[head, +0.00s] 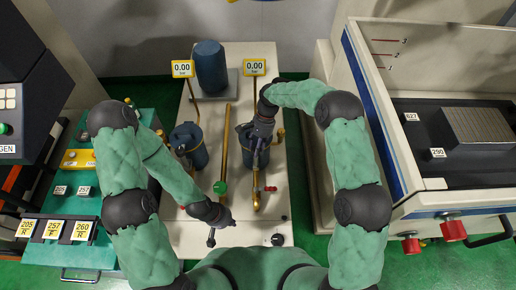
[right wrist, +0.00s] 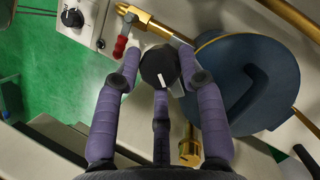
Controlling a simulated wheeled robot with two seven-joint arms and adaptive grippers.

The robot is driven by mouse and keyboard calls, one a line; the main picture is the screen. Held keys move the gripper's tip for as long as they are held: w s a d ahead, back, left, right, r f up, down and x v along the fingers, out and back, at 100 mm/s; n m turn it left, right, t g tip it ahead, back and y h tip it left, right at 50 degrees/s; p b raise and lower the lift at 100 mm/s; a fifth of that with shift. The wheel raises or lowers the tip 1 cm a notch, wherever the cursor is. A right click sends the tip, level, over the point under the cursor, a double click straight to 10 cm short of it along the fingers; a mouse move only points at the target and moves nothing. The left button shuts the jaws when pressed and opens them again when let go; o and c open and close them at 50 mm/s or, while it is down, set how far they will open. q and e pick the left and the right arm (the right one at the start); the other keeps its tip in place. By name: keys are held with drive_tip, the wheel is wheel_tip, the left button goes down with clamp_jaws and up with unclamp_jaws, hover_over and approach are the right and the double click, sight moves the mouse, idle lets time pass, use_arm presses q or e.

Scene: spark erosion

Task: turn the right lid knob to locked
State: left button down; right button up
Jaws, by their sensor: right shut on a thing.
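The right lid knob (right wrist: 158,66) is black and round with a white pointer line, at the edge of the blue lid (right wrist: 245,85) in the right wrist view. My right gripper (right wrist: 160,75) is shut on it, its purple-grey fingers around the knob's sides. In the head view my right gripper (head: 258,146) reaches down over the right blue vessel (head: 247,160) and hides the knob. My left gripper (head: 221,231) is low over the front of the white bench, its fingers spread and empty. I see no lock label on the lid.
The left blue vessel (head: 190,145) and a tall blue cylinder (head: 210,66) stand on the bench (head: 240,225). Brass pipes, a green valve handle (head: 220,187) and a red-handled valve (right wrist: 121,44) are close by. Another black knob (right wrist: 73,18) is on the front panel.

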drive_tip(key=n, duration=0.2)
drive_tip(key=n+h+b, duration=0.1)
drive_tip(key=n+g, duration=0.1)
drive_tip(key=n, duration=0.1)
drive_tip(key=shift+a+n+h, duration=0.3)
drive_tip(key=shift+a+h, duration=0.1)
drive_tip(key=shift+n+h+b, duration=0.35)
drive_tip(key=shift+n+h, duration=0.25)
drive_tip(key=shift+n, duration=0.8)
drive_tip(key=shift+s, duration=0.1)
drive_tip(key=o, duration=1.1)
drive_tip(key=shift+a, duration=0.1)
drive_tip(key=shift+r, duration=0.1)
drive_tip(key=shift+w+r, duration=0.2)
drive_tip(key=v, duration=1.1)
drive_tip(key=shift+s+a+r, duration=0.1)
drive_tip(key=shift+r, duration=0.1)
